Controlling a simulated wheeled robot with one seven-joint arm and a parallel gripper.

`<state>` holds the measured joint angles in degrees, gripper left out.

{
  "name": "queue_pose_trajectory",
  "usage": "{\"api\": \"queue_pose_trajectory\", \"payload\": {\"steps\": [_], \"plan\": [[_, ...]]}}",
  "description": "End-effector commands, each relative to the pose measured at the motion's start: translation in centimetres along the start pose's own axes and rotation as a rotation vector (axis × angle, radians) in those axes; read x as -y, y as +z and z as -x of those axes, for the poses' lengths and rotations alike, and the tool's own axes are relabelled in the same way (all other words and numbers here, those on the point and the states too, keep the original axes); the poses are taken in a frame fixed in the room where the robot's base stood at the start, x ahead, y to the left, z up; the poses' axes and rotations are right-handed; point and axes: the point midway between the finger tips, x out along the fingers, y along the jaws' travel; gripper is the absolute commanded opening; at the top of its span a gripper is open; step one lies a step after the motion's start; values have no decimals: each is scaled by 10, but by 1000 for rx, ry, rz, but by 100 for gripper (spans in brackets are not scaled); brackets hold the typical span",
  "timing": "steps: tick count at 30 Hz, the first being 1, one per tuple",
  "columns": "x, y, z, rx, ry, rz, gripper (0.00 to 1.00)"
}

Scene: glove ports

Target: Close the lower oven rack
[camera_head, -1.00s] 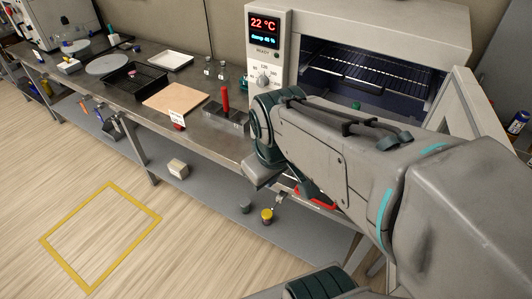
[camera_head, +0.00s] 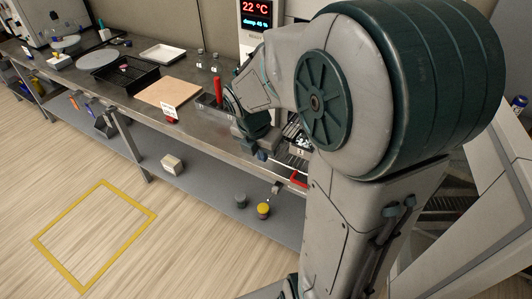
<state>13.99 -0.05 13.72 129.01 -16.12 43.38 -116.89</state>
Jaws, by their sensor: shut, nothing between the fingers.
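The oven's control panel (camera_head: 262,12), with its red temperature readout, shows at the top. My raised arm hides the oven chamber and both racks inside it, so how far out the lower rack stands cannot be told. The pale open door panel (camera_head: 485,215) shows at the right. Dark wire bars (camera_head: 442,205) show behind my arm beside it; I cannot tell whether they are the lower rack. My gripper (camera_head: 262,153) is small and partly hidden below the dark wrist, near the bench's front edge. It is shut and empty.
The steel bench (camera_head: 207,133) holds a black tray (camera_head: 122,76), a tan board (camera_head: 168,92), a white tray (camera_head: 162,54) and a red-handled item (camera_head: 218,88). A lower shelf (camera_head: 205,190) carries a small box (camera_head: 172,164) and a yellow-topped item (camera_head: 263,210). Floor inside the yellow outline (camera_head: 95,232) is clear.

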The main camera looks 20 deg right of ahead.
Motion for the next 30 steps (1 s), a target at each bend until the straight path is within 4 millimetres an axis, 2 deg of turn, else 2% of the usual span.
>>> {"api": "queue_pose_trajectory", "payload": {"steps": [5, 17, 18, 22, 30], "plan": [[0, 0, -21, -3, -3, 9, 0], [0, -2, -104, -5, -2, 8, 0], [0, 9, -101, -1, -1, 2, 0], [0, 27, -104, -1, 0, 3, 0], [0, 39, -108, 0, 1, 6, 0]]}}
